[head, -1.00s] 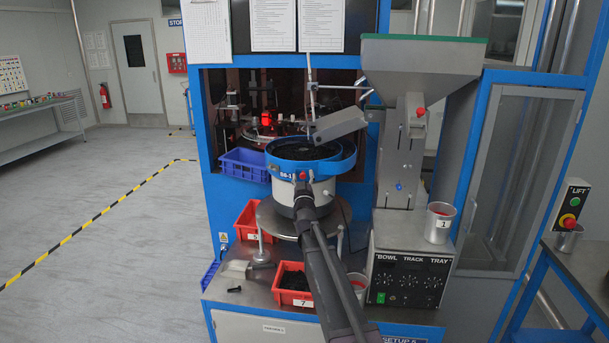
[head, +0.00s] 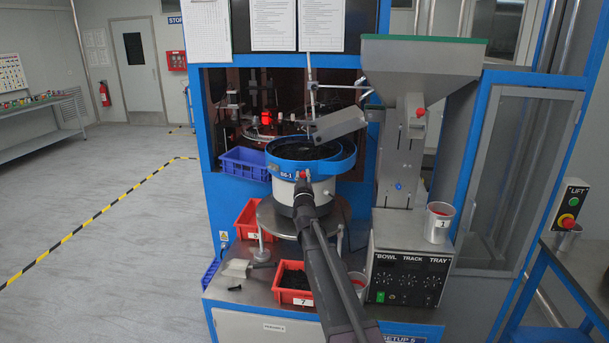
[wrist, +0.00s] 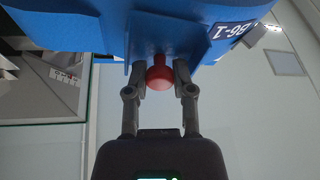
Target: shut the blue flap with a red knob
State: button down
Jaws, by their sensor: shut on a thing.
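The blue flap (wrist: 141,42) with its red knob (wrist: 160,74) is on the front of the blue bowl rim (head: 284,166), beside the label. In the wrist view the flap stands close against the blue bowl wall; I cannot tell whether it is fully flush. My gripper (wrist: 160,68) has its two fingers on either side of the red knob and is shut on it. The knob also shows in the head view (head: 303,175), just beyond the end of my arm. My arm hides part of the bowl's lower body.
Red bins (head: 293,296) stand on the bench below. A control box (head: 410,279) and a cup (head: 438,224) are at the right. A hopper (head: 420,70) and its chute (head: 338,124) stand above and right of the bowl. The floor at the left is clear.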

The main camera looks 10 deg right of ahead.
jog(key=shift+w+d+r+g+p, duration=0.1)
jog(key=shift+w+r+g+p, duration=0.2)
jog(key=shift+g+p, duration=0.45)
jog(key=shift+r+p, duration=0.1)
jog(key=shift+p, duration=0.4)
jog(key=shift+w+g, duration=0.1)
jog(key=shift+g, duration=0.15)
jog(key=shift+c, duration=2.3)
grip_release()
jog(key=shift+p, duration=0.3)
